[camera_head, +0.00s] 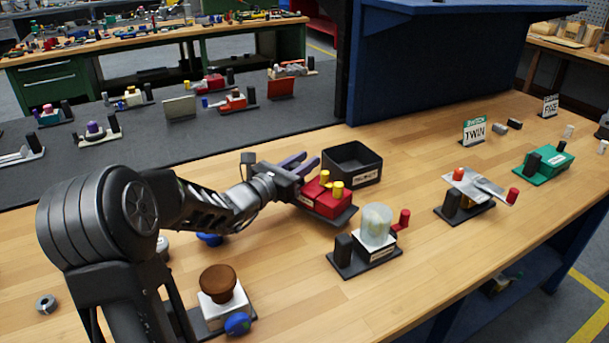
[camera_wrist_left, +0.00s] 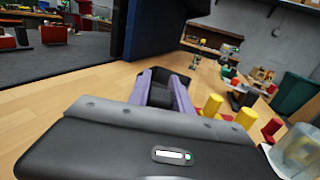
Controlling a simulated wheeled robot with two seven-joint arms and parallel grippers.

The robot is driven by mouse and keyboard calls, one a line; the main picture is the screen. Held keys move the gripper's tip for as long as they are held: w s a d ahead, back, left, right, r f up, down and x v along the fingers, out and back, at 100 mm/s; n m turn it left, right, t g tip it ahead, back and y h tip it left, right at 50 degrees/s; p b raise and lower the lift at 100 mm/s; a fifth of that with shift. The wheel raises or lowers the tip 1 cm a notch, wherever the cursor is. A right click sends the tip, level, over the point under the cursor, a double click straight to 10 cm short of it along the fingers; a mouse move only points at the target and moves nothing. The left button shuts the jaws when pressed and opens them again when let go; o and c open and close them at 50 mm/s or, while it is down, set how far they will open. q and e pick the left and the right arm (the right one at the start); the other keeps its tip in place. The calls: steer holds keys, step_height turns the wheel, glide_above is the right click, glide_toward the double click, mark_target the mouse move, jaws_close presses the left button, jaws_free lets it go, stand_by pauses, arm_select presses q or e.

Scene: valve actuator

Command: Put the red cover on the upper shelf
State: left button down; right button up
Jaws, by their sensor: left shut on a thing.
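The red cover (camera_head: 311,194) is a red block with two yellow knobs and a white label, on a dark base plate with a black handle. My left gripper (camera_head: 300,165) has purple fingers and is at the cover's left end. In the wrist view, the gripper (camera_wrist_left: 167,88) is shut on the black upright handle (camera_wrist_left: 166,98); the yellow knobs of the cover (camera_wrist_left: 245,118) show to the right. I cannot tell whether the base plate touches the table. The blue upper shelf (camera_head: 470,7) is at the top of the head view. My right gripper is out of view.
An empty black bin (camera_head: 353,149) stands just behind the cover. A clear-domed unit (camera_head: 376,224) is close in front, with a brown-knobbed unit (camera_head: 218,286) nearer my arm. The wooden table (camera_head: 420,150) has free room right of the bin.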

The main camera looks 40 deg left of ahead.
arm_select(q)
steer(key=shift+f, duration=1.8)
steer(key=shift+f, duration=0.1)
steer(key=c, duration=1.6)
jaws_free()
steer(key=shift+f, duration=0.15)
steer(key=o, duration=0.4)
steer(key=shift+o, duration=0.2)
steer(key=shift+r, duration=0.2)
steer(key=s, duration=0.8)
steer(key=s+a, duration=0.1)
steer(key=s, duration=0.3)
steer(key=shift+p, duration=0.3)
